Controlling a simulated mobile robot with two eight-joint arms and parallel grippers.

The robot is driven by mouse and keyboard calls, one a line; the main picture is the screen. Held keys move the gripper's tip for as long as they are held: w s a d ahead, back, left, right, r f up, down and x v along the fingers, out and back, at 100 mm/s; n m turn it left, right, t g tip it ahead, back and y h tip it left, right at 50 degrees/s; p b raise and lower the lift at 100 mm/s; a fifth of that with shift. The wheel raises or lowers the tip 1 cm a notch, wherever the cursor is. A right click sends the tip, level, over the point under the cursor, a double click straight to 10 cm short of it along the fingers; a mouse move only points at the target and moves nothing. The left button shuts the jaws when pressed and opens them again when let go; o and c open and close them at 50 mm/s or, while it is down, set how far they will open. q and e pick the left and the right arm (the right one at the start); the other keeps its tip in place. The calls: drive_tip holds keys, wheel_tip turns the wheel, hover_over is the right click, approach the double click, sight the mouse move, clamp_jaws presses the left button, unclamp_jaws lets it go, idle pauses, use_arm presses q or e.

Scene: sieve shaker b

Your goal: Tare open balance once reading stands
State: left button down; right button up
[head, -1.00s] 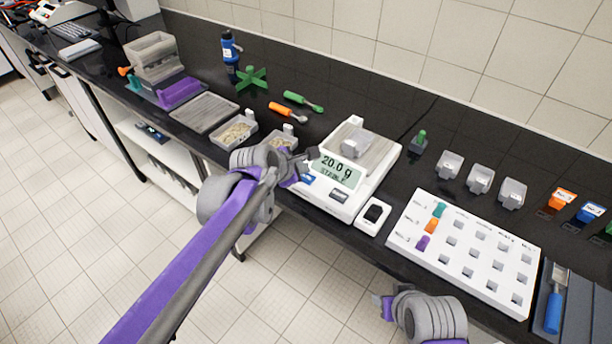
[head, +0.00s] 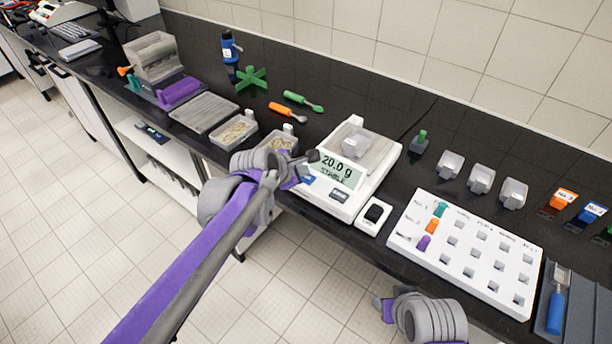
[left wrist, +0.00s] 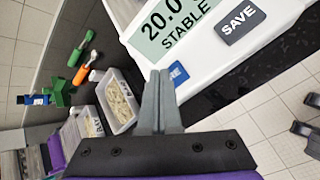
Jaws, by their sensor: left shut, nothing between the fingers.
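The white balance (head: 345,215) stands on the black bench, and its display (head: 337,171) reads 20.0 g with STABLE below. A pale cup (head: 355,146) sits on its pan. A blue button (head: 308,180) is on the balance's front left; in the left wrist view the blue button (left wrist: 178,74) is partly hidden behind my fingers, with the last letters "RE" showing. My left gripper (left wrist: 160,92) is shut and empty, its tips overlapping the button's edge; I cannot tell whether they touch. A dark SAVE button (left wrist: 240,22) lies beside it. My right gripper (head: 382,307) is low in front of the bench; its fingers are unclear.
Trays of pale granules (head: 235,131) stand left of the balance, with orange (head: 288,112) and green (head: 303,101) tools behind. A small black-screened device (head: 374,215) and a white peg board (head: 465,255) lie to the right. Several empty cups (head: 481,179) stand behind the board.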

use_arm(q)
drive_tip(key=shift+f, duration=0.45)
use_arm(e)
drive_tip(key=shift+f, duration=0.35)
use_arm(q)
drive_tip(key=shift+r, duration=0.1)
use_arm(e)
drive_tip(key=shift+r, duration=0.1)
use_arm(q)
drive_tip(key=shift+r+p, duration=0.35)
drive_tip(key=shift+r, duration=0.45)
use_arm(e)
drive_tip(key=shift+w+r, duration=0.15)
drive_tip(key=shift+r, duration=0.45)
use_arm(q)
drive_tip(key=shift+r+p, duration=1.45)
drive_tip(key=shift+r, duration=1.15)
use_arm(e)
drive_tip(key=r, duration=0.2)
drive_tip(key=w+r, duration=0.1)
drive_tip(key=shift+w+r, duration=0.1)
drive_tip(key=shift+r, duration=0.3)
use_arm(q)
drive_tip(key=shift+f, duration=0.1)
